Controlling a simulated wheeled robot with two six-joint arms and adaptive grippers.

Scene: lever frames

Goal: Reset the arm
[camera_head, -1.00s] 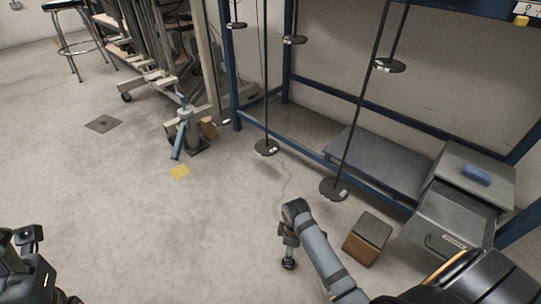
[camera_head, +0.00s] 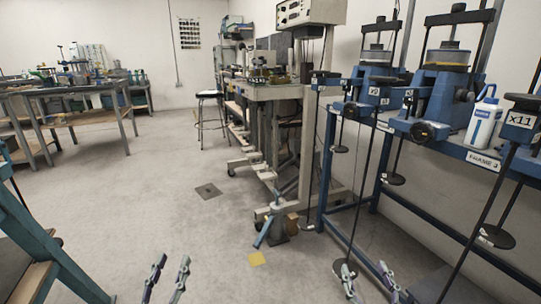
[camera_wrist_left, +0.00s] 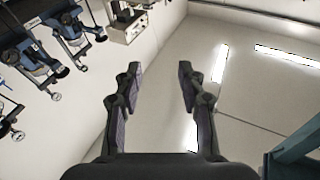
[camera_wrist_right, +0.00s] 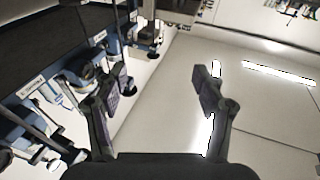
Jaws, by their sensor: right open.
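My left gripper (camera_head: 168,272) points upward at the bottom of the head view, left of centre. Its two fingers are spread, and the left wrist view shows nothing between the fingertips (camera_wrist_left: 159,82). My right gripper (camera_head: 368,275) also points upward at the bottom, right of centre and in front of the blue lever frame (camera_head: 325,165). Its fingers are spread and empty in the right wrist view (camera_wrist_right: 157,85). The rest of both arms is out of the head view.
Blue machines (camera_head: 440,95) and a white bottle (camera_head: 484,122) stand on the frame at right. Hanging weights (camera_head: 393,179) are along it. A teal-sided structure (camera_head: 45,250) is at near left. A stool (camera_head: 211,115) stands farther back.

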